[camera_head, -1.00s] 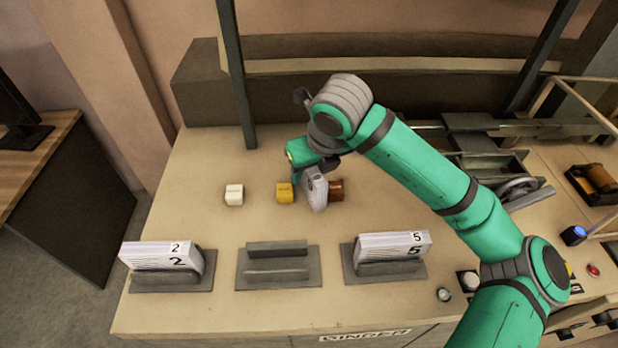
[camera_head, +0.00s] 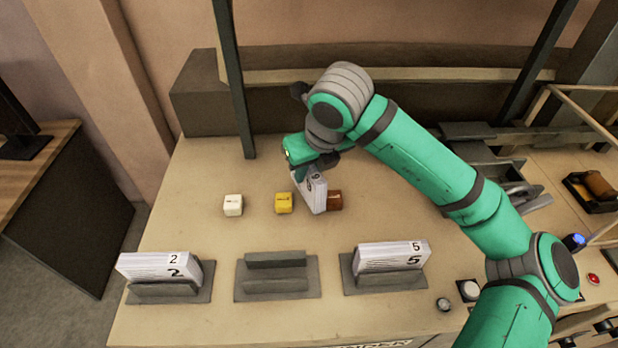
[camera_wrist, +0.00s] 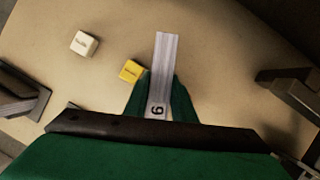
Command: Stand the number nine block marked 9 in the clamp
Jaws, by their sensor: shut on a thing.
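The number nine block (camera_head: 314,193) is a white, page-edged slab in the head view, near the middle of the table. In the wrist view the block (camera_wrist: 165,75) points away from me, with a 9 on its near end. My gripper (camera_wrist: 158,105) is shut on it, a green finger on each side. In the head view my gripper (camera_head: 303,172) partly covers the block. I cannot tell whether the block touches the table. The grey clamp (camera_head: 277,276) stands empty at the front middle, between two filled ones.
A block marked 2 (camera_head: 160,268) stands in the left clamp and a block marked 5 (camera_head: 392,256) in the right one. A white cube (camera_head: 233,205), a yellow cube (camera_head: 283,203) and a brown piece (camera_head: 334,201) sit behind the clamps. A dark post (camera_head: 234,85) rises at the back left.

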